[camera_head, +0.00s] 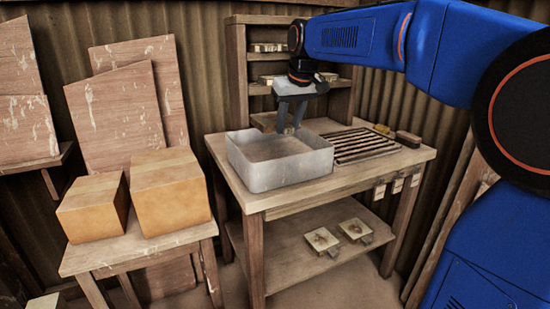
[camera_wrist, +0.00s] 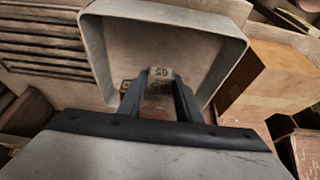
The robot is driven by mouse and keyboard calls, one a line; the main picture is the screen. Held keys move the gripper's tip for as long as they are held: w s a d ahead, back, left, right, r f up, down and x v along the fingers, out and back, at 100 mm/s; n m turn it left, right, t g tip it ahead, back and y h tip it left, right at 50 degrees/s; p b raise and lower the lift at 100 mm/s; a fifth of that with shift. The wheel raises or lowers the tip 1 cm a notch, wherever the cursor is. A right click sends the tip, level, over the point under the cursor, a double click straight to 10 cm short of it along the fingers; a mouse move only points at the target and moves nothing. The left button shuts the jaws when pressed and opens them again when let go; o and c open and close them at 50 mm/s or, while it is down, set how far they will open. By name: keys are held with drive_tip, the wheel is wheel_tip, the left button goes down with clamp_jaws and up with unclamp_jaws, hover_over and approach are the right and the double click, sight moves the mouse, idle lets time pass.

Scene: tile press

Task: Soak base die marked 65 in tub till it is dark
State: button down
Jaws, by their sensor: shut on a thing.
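The tub (camera_head: 290,170) is a grey, square, open box on the wooden bench; its pale inside fills the upper middle of the wrist view (camera_wrist: 115,50). My gripper (camera_head: 291,128) points down over the far part of the tub. In the wrist view its dark fingers (camera_wrist: 160,85) are shut on a small pale block, the base die (camera_wrist: 159,73), whose dark marking looks like 65 upside down. The die looks light, not dark. Its lower part is partly hidden by the fingers. I cannot tell whether it touches the tub's floor or any water.
A slatted rack (camera_head: 360,146) lies right of the tub, with a brush (camera_head: 408,139) beyond it. A shelf unit (camera_head: 237,75) holding small blocks stands behind. Two pale pieces (camera_head: 322,240) lie on the lower shelf. Cardboard boxes (camera_head: 170,190) stand on a stool at left.

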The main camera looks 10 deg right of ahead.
drive_tip(key=shift+r, duration=0.1)
idle(0.3)
drive_tip(key=shift+r, duration=1.95)
